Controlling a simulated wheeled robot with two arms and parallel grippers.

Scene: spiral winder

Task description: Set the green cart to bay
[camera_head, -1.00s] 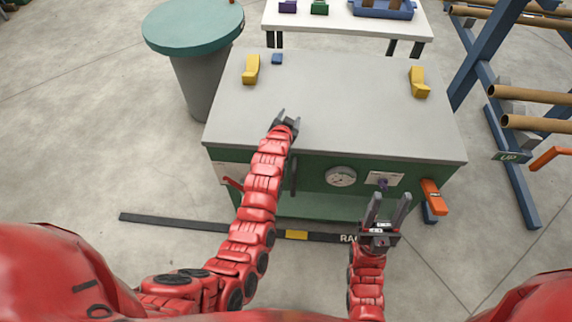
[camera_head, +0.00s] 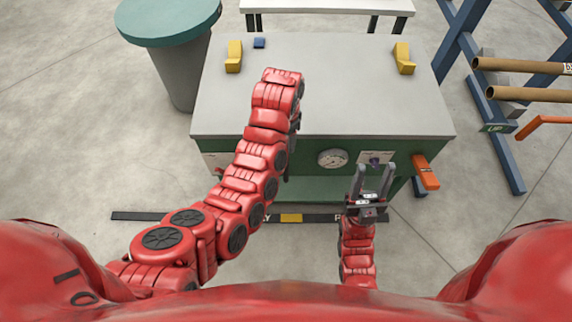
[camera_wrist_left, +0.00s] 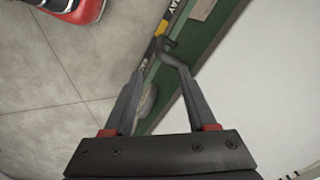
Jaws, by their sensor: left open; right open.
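The green cart (camera_head: 320,85) has a grey top and a green front, and stands before me. In front of it a black floor strip (camera_head: 150,216) carries a yellow mark (camera_head: 291,218) and partly hidden white letters. My left arm reaches over the front edge and bends down; its gripper is mostly hidden there. In the left wrist view my left gripper (camera_wrist_left: 157,70) is open beside the cart's green side, with a dark bar-like part near its fingertips; I cannot tell whether they touch. My right gripper (camera_head: 375,168) is open and empty before the front panel.
Yellow blocks (camera_head: 234,56) (camera_head: 404,58) and a blue block (camera_head: 259,43) sit on top. A round green-topped bin (camera_head: 170,20) stands left, a blue rack (camera_head: 495,130) right.

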